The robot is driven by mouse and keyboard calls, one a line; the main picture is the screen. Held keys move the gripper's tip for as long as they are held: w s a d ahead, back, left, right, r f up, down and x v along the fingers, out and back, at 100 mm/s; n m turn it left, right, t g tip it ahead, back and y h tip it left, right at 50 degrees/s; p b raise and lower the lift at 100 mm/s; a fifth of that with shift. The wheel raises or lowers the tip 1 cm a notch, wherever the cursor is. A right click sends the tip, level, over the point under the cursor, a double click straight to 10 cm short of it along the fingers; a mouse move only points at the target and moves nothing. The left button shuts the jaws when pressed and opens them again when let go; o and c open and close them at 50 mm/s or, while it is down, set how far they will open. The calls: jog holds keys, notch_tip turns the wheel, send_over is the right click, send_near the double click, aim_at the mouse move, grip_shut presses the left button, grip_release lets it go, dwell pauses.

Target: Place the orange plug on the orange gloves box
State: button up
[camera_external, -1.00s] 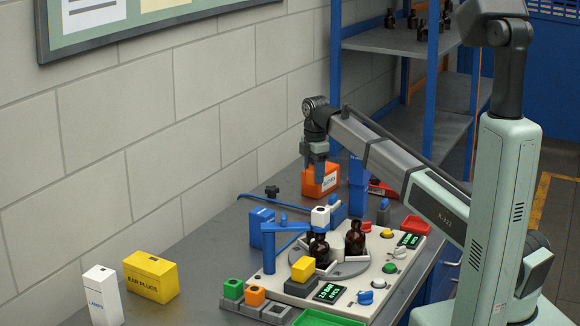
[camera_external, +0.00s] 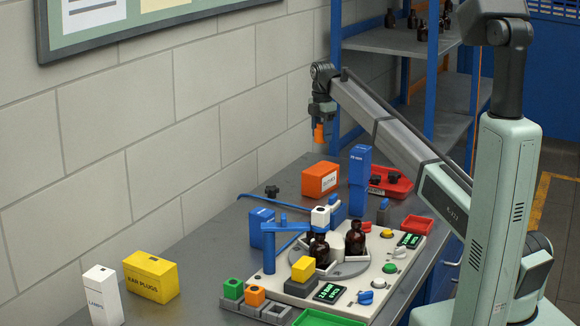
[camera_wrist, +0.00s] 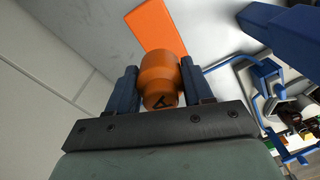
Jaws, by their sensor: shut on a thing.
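The orange plug (camera_external: 319,134) hangs from my gripper (camera_external: 322,118) in the external view, well above the table. In the wrist view the plug (camera_wrist: 160,82) sits between the two blue fingers of my gripper (camera_wrist: 158,88), which is shut on it. The orange gloves box (camera_external: 318,180) stands upright on the table below the plug, near the wall, with a white label on its front. In the wrist view its orange top (camera_wrist: 152,28) shows beyond the plug, partly covered by it. The plug and the box are apart.
A tall blue box (camera_external: 360,180) stands just right of the gloves box, with a red tray (camera_external: 392,188) behind it. A machine with brown bottles (camera_external: 355,240) stands nearer the camera. A yellow ear plugs box (camera_external: 150,278) and a white lamps box (camera_external: 103,296) stand at the left.

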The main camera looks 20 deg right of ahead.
aim_at(321, 168)
notch_tip(321, 168, down, 9)
jog(key=shift+f, duration=0.1)
dwell(0.4)
jog(key=shift+f, duration=0.1)
jog(key=o, duration=1.1)
jog(key=shift+c, duration=0.2)
notch_tip(321, 168, up, 12)
jog(key=shift+r, duration=0.2)
